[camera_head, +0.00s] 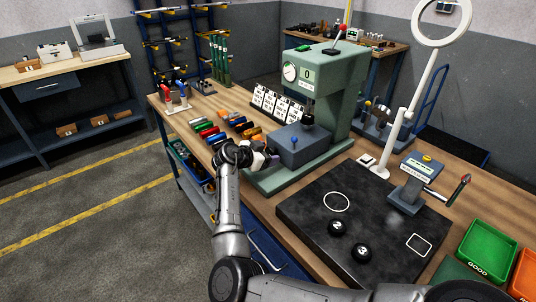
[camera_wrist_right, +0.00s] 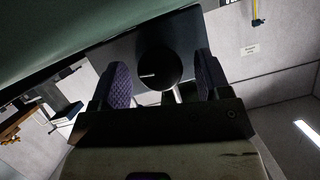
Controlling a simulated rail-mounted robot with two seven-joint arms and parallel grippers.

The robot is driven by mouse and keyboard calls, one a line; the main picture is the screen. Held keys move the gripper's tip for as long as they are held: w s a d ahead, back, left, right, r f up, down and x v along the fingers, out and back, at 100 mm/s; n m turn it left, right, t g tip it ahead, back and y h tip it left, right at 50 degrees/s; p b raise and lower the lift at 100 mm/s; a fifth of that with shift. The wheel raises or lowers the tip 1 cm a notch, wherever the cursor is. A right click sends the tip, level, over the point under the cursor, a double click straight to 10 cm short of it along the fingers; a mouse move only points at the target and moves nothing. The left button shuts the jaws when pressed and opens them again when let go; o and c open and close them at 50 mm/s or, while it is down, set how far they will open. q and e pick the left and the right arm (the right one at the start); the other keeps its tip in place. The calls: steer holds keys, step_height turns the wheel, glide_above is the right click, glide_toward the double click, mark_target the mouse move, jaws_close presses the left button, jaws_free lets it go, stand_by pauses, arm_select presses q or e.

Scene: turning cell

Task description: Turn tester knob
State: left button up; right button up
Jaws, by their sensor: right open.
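The tester is a green press-like machine (camera_head: 338,80) with a round dial and a display reading 0, standing on the bench. A grey block (camera_head: 300,146) with a small blue ball on it sits on the tester's base. In the right wrist view, a round black knob (camera_wrist_right: 158,68) with a white line mark lies between the two purple padded fingers. My right gripper (camera_head: 268,160) is open at the left side of the grey block; in its wrist view the fingers (camera_wrist_right: 160,82) stand either side of the knob with gaps. In the head view the gripper hides the knob. My left gripper is out of view.
A black plate (camera_head: 310,225) with black numbered weights lies front right. A row of coloured handles (camera_head: 215,130) and white number cards (camera_head: 275,103) lie behind the gripper. A white ring lamp (camera_head: 441,22), a small grey device (camera_head: 412,180) and a green bin (camera_head: 487,249) stand right.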

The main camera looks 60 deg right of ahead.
steer(key=shift+d+f, duration=0.15)
steer(key=shift+d, duration=0.15)
steer(key=shift+s, duration=0.1)
steer(key=c, duration=0.9)
steer(key=shift+f+b, duration=0.2)
steer(key=shift+b, duration=0.3)
steer(key=m+t+b, duration=0.1)
steer(key=b, duration=0.2)
steer(key=shift+f+m, duration=0.1)
steer(key=shift+m, duration=0.2)
steer(key=shift+r+m+h+b, duration=0.3)
steer(key=shift+m+b, duration=0.1)
steer(key=shift+b, duration=0.4)
steer(key=shift+t, duration=0.3)
